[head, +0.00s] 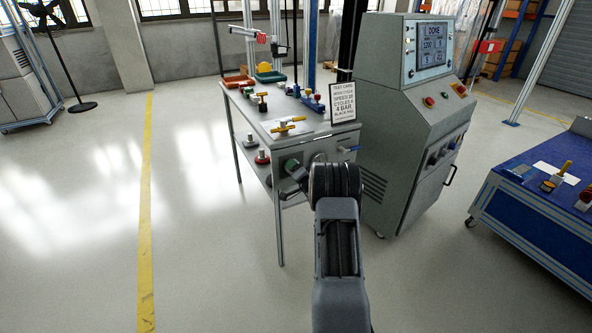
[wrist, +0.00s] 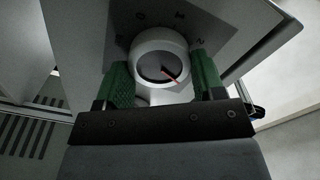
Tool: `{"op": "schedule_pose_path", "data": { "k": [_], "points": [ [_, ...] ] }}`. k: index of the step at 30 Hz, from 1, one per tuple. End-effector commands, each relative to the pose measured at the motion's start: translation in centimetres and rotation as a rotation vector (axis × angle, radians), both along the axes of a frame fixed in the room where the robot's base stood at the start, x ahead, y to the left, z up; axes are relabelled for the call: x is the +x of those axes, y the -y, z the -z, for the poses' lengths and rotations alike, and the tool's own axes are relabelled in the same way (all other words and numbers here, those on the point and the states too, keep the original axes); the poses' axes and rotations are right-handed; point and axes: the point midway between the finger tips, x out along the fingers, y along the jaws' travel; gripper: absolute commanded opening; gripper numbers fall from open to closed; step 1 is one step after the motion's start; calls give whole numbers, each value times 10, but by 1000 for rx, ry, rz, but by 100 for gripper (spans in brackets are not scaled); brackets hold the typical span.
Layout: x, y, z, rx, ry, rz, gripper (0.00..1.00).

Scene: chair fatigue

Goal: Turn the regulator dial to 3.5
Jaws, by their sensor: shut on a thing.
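The regulator dial (wrist: 158,66) is a pale round knob with a grey face and a red pointer. In the wrist view it sits on a dark panel with markings around it, too dim to read surely. The pointer slants toward the lower right of the picture. My gripper (wrist: 162,84) has green pads, one on each side of the dial, and is shut on it. In the head view my gripper (head: 291,167) reaches the front panel of the grey workbench (head: 318,150); my arm hides part of the panel, and the dial cannot be made out there.
A test card (head: 342,102) stands on the bench top, with several small fittings and trays behind it. A grey cabinet with a screen (head: 431,44) stands close on the right. A blue table (head: 535,223) is further right.

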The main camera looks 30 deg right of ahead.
Motion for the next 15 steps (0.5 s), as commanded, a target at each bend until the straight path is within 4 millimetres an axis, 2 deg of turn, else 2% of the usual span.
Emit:
{"op": "schedule_pose_path", "data": {
  "k": [5,6,13,15],
  "points": [
    [0,0,-1,-1,2,1,39],
    [0,0,-1,-1,2,1,66],
    [0,0,0,-1,1,0,88],
    [0,0,0,-1,1,0,88]
  ]
}}
